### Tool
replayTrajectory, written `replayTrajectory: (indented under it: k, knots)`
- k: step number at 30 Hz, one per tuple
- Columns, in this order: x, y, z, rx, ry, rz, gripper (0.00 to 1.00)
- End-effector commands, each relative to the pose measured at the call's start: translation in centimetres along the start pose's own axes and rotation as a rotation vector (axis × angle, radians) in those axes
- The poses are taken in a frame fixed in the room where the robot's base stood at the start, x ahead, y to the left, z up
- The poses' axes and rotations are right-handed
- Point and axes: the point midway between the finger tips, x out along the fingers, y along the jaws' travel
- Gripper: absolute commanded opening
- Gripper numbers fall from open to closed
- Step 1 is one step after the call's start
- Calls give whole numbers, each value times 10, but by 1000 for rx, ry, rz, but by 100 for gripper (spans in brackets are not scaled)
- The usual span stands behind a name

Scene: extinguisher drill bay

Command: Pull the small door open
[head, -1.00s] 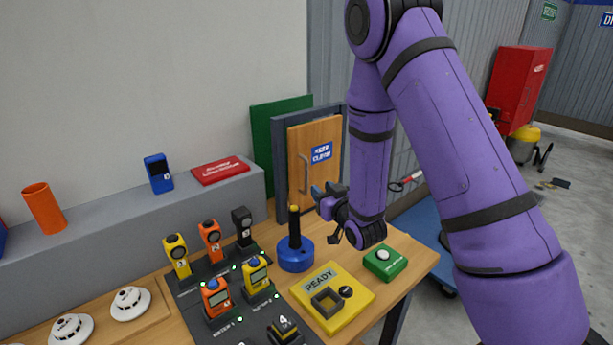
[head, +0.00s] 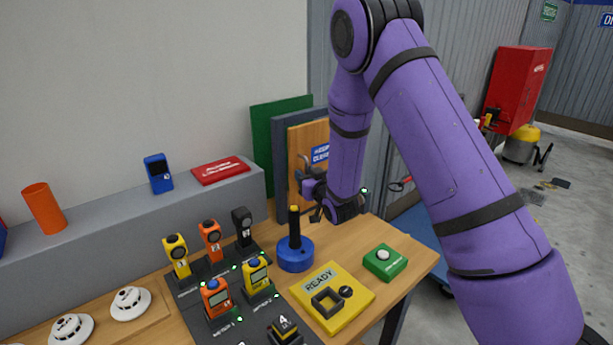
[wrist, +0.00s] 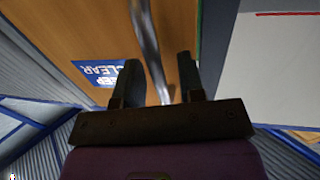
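The small wooden door (head: 300,143) with its blue "KEEP CLEAR" sign (head: 320,154) stands in a grey frame (head: 281,160) at the back of the bench. It looks shut in the frame. My gripper (head: 303,168) is in front of the door at the handle and covers most of it in the head view. In the wrist view the metal handle (wrist: 148,45) runs between the two fingers of my gripper (wrist: 160,75). The fingers are apart, with a gap on both sides of the bar. The door face (wrist: 60,25) and the sign (wrist: 98,74) show behind.
A blue round base with a black stick (head: 295,254) stands just in front of the door. A yellow "READY" block (head: 325,280) and a green button box (head: 385,262) are on the bench to the front. Several detectors stand in a black rack (head: 190,290) at left.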

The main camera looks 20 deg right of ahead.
Motion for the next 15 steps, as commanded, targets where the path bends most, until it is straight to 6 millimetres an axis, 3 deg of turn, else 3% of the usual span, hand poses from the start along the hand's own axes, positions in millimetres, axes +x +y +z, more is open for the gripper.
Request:
replayTrajectory:
  k: [1, 5, 15]
  knots:
    - [0, 0, 0, 0, 0, 0, 27]
    - [0, 0, 0, 0, 0, 0, 0]
    - [-3, 2, 0, 0, 0, -14, 0]
